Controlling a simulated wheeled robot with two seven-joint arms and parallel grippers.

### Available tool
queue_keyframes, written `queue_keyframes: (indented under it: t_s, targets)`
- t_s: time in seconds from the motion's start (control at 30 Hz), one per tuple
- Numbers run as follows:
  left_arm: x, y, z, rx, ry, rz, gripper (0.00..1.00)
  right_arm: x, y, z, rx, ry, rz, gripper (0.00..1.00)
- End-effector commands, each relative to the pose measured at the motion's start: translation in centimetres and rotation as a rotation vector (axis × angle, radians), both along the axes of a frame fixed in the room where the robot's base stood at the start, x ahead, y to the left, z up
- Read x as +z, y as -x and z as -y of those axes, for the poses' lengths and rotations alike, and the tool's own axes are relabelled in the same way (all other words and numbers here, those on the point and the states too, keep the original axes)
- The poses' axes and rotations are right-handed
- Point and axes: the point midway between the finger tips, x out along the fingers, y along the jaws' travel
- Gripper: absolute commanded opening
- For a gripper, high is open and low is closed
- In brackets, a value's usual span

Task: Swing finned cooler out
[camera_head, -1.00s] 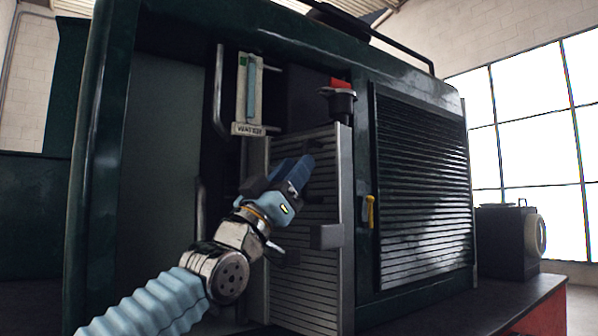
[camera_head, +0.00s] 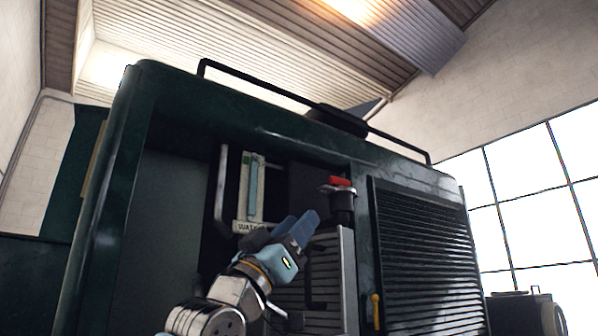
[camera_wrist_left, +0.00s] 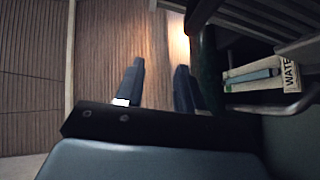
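The finned cooler, a grey ribbed panel (camera_head: 335,262), stands upright in the open bay of the dark green body in the head view. A dark bracket-like handle shows on its front, partly behind my arm. My left gripper (camera_head: 309,224) is in front of the cooler's upper part, near its top edge, fingers pointing up and right. In the left wrist view the two fingers of my left gripper (camera_wrist_left: 158,88) are apart with nothing between them. Whether they touch the cooler cannot be told. My right gripper is not in view.
A gauge marked WATER (camera_head: 250,190) is left of the cooler and also shows in the wrist view (camera_wrist_left: 255,78). A red-topped black cap (camera_head: 342,200) sits above the cooler. A dark louvred panel (camera_head: 425,250) and yellow handle (camera_head: 376,310) are at right. A roof rail (camera_head: 260,83) runs above.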

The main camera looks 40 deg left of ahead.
Motion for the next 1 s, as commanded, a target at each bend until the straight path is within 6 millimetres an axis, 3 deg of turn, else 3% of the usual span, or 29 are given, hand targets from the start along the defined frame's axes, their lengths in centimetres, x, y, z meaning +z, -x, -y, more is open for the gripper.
queue_keyframes:
  t_s: [0.07, 0.1, 0.3, 0.5, 1.0]
  targets:
    - [1.8, 1.1, 1.0, 0.001, 0.000, 0.002, 0.38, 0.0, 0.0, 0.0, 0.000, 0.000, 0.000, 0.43]
    - [1.4, 1.7, 1.5, 0.005, -0.001, 0.001, 0.38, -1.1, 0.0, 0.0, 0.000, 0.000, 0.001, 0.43]
    - [3.0, 4.3, 3.8, 0.005, 0.001, -0.001, 0.38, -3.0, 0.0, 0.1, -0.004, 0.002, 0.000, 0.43]
    - [4.6, 6.2, 5.6, 0.003, 0.000, -0.001, 0.38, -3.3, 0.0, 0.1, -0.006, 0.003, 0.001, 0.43]
    - [5.4, 7.5, 6.9, 0.000, 0.000, -0.002, 0.38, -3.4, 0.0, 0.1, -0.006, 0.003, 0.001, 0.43]
